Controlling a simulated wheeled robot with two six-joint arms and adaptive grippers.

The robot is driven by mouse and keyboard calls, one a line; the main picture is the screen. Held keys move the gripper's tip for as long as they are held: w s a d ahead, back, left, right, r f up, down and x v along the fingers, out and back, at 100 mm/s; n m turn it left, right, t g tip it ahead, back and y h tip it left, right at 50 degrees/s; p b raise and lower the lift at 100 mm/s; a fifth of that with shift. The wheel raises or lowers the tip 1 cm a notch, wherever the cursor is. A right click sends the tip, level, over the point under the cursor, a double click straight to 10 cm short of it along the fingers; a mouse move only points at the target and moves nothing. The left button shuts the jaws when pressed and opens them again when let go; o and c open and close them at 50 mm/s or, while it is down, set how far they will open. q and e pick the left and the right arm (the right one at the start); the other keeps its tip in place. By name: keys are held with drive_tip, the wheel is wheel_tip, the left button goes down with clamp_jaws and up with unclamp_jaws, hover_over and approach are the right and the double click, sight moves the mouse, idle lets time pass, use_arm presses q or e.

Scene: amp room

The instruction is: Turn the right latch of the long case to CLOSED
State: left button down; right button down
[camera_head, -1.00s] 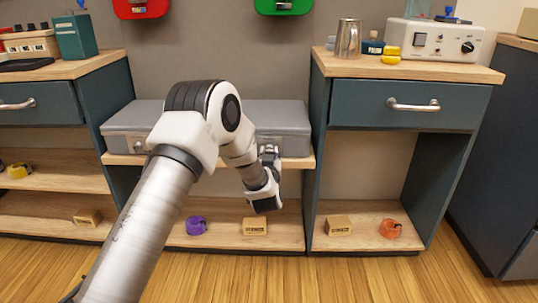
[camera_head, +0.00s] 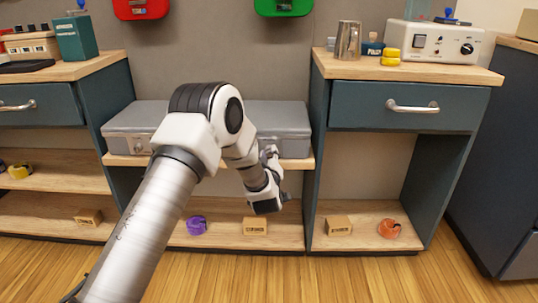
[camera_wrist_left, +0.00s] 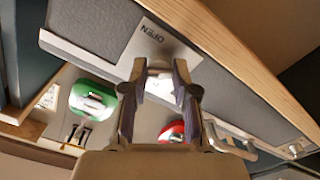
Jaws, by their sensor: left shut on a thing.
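The long grey case (camera_head: 283,118) lies on the shelf between the two cabinets in the head view, its lid down. My left gripper (camera_head: 269,153) is at the right part of its front, where the right latch is hidden behind the fingers. In the left wrist view, the case front (camera_wrist_left: 92,22) runs diagonally, with a pale label reading OPEN (camera_wrist_left: 152,38) beside the fingertips. There my left gripper (camera_wrist_left: 164,70) has its fingers closed around the right latch, which is mostly hidden. The left latch (camera_head: 140,143) shows at the case's left front. My right gripper is not in view.
The case handle (camera_wrist_left: 230,135) is near the fingers in the left wrist view. The shelf edge (camera_head: 304,163) runs just below the case. The right cabinet's side wall (camera_head: 318,130) stands close to the right of my gripper. A purple tape roll (camera_head: 196,225) and small box (camera_head: 255,226) sit below.

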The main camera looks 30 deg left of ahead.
use_arm(q)
drive_tip(key=n, duration=0.5)
drive_tip(key=shift+n, duration=0.3)
drive_tip(key=n+b, duration=0.2)
drive_tip(key=n, duration=0.3)
drive_tip(key=shift+n, duration=0.4)
drive_tip(key=c, duration=0.9)
unclamp_jaws()
drive_tip(key=v, duration=1.2)
drive_tip(key=shift+s, duration=0.1)
